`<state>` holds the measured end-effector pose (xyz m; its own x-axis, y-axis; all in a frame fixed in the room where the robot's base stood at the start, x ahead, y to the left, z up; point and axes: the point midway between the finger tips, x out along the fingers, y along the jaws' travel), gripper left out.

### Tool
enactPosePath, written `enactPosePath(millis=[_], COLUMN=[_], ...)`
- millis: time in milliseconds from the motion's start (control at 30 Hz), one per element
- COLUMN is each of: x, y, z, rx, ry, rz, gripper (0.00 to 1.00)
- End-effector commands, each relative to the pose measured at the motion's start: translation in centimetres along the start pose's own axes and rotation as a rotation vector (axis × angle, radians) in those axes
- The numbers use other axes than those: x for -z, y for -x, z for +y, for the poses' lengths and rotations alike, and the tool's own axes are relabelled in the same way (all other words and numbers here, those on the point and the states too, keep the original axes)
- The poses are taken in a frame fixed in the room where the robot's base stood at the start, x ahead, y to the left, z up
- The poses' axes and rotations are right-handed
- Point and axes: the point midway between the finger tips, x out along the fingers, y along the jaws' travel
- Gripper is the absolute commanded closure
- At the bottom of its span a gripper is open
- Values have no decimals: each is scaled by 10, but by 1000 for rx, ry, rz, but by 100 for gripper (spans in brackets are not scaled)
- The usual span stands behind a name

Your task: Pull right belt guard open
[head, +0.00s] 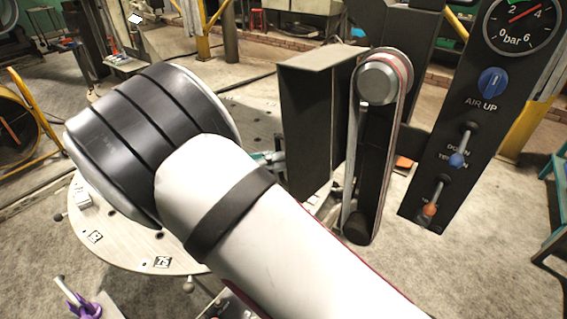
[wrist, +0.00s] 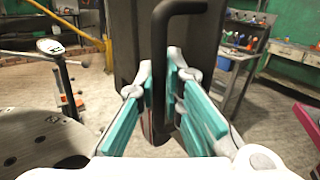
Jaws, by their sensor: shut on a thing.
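The belt guard (head: 305,125) is a dark box-like cover left of the belt (head: 405,85) and its round pulleys (head: 378,82). Its dark face (wrist: 130,35) fills the upper middle of the wrist view. A black bar handle (wrist: 180,8) stands out from that face. My gripper (wrist: 160,75), with teal finger pads, is shut on the upright part of the handle. In the head view my arm hides most of the gripper; only a bit of teal shows at the guard's left edge. The handle is hidden there.
A dark control panel (head: 470,120) with a gauge (head: 522,22), a blue knob and levers stands at the right. A round pale table (head: 125,245) lies under my arm at the left. Open concrete floor shows beyond the belt.

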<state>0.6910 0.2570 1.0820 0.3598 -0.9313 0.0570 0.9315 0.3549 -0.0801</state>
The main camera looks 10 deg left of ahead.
Motion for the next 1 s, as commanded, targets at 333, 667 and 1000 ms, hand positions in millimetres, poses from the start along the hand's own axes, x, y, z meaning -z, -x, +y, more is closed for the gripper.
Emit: enactPosePath(millis=[333, 667, 1000], x=[1, 0, 0], y=[1, 1, 1], z=[10, 10, 10], rx=[82, 88, 87], ry=[-1, 0, -1], rz=[0, 0, 0], gripper=[100, 100, 70])
